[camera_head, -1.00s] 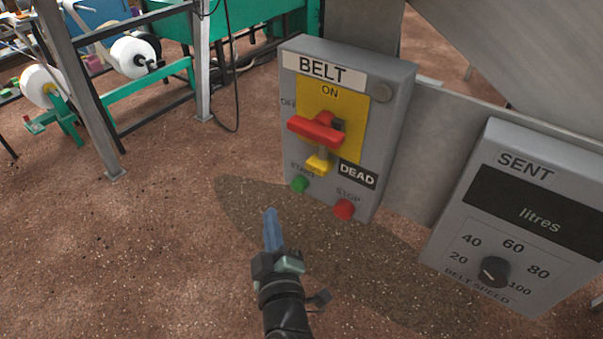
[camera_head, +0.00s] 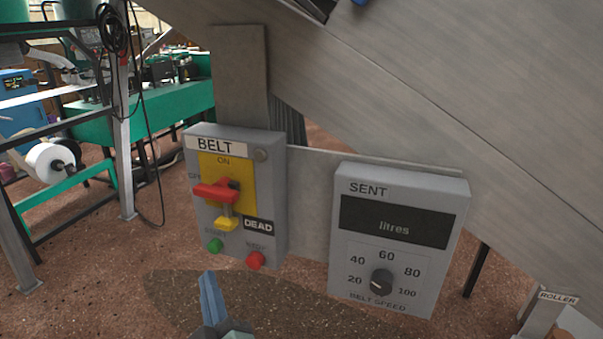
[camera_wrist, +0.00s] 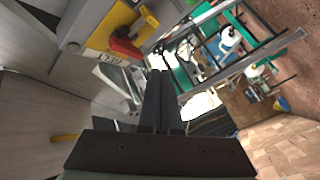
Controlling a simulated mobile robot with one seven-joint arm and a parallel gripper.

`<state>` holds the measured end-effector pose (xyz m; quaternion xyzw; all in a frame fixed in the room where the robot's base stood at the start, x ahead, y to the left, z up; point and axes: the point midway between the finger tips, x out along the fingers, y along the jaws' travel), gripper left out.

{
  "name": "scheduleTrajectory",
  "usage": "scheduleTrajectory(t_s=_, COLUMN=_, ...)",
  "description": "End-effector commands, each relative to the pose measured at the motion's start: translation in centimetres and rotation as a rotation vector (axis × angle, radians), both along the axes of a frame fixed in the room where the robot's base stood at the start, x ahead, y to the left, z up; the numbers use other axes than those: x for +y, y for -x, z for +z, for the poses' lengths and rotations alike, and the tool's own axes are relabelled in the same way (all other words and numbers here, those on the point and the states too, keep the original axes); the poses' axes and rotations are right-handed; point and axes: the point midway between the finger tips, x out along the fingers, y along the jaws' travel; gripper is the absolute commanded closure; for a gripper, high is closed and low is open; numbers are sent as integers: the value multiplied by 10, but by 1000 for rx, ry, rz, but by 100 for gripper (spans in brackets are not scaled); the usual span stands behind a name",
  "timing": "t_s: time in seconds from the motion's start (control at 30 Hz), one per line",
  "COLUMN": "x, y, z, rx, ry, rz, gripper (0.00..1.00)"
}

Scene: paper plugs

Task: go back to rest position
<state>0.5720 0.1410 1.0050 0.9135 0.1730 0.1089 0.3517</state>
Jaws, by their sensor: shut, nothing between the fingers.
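My gripper (camera_head: 208,285) shows at the bottom of the head view, shut and empty, its blue-grey fingers pointing up. It is apart from the grey BELT box (camera_head: 275,200), below its green start button (camera_head: 215,245) and red stop button (camera_head: 255,260). In the wrist view my gripper's fingers (camera_wrist: 160,80) lie together with nothing between them. The BELT box also shows there at the upper left (camera_wrist: 85,20), tilted, with its red switch handle (camera_wrist: 125,48). Most of my arm is out of the head view.
The SENT box (camera_head: 400,185) with a speed knob (camera_head: 381,282) is right of the BELT box. A sloping metal panel (camera_head: 430,80) fills the upper right. A green-framed machine with white rolls (camera_head: 50,162) stands at the left. The floor (camera_head: 90,270) at lower left is clear.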

Motion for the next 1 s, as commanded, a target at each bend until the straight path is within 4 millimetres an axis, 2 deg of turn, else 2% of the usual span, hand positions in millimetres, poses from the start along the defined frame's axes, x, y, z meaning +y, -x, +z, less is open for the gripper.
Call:
scheduleTrajectory(t_s=0.03, x=-6, y=-4, z=27, rx=-32, ry=-32, rz=-11, gripper=100)
scheduleTrajectory(t_s=0.13, x=-19, y=-7, z=82, rx=-87, ry=-114, rz=-31, gripper=100)
scheduleTrajectory(t_s=0.27, x=-44, y=2, z=171, rx=-184, ry=-257, rz=-61, gripper=100)
scheduleTrajectory(t_s=0.3, x=-54, y=8, z=200, rx=-219, ry=-308, rz=-68, gripper=100)
scheduleTrajectory(t_s=0.4, x=-78, y=32, z=268, rx=-308, ry=-444, rz=-79, gripper=100)
scheduleTrajectory(t_s=0.47, x=-94, y=52, z=306, rx=-366, ry=-529, rz=-81, gripper=100)
scheduleTrajectory(t_s=0.5, x=-104, y=66, z=329, rx=-404, ry=-586, rz=-79, gripper=100)
scheduleTrajectory(t_s=0.6, x=-129, y=109, z=381, rx=-508, ry=-733, rz=-60, gripper=100)
scheduleTrajectory(t_s=0.67, x=-143, y=138, z=407, rx=-573, ry=-822, rz=-39, gripper=100)
scheduleTrajectory(t_s=0.7, x=-140, y=130, z=429, rx=-549, ry=-816, rz=-43, gripper=100)
scheduleTrajectory(t_s=0.8, x=-139, y=128, z=459, rx=-543, ry=-813, rz=-44, gripper=100)
scheduleTrajectory(t_s=1.0, x=-138, y=127, z=506, rx=-539, ry=-812, rz=-43, gripper=100)
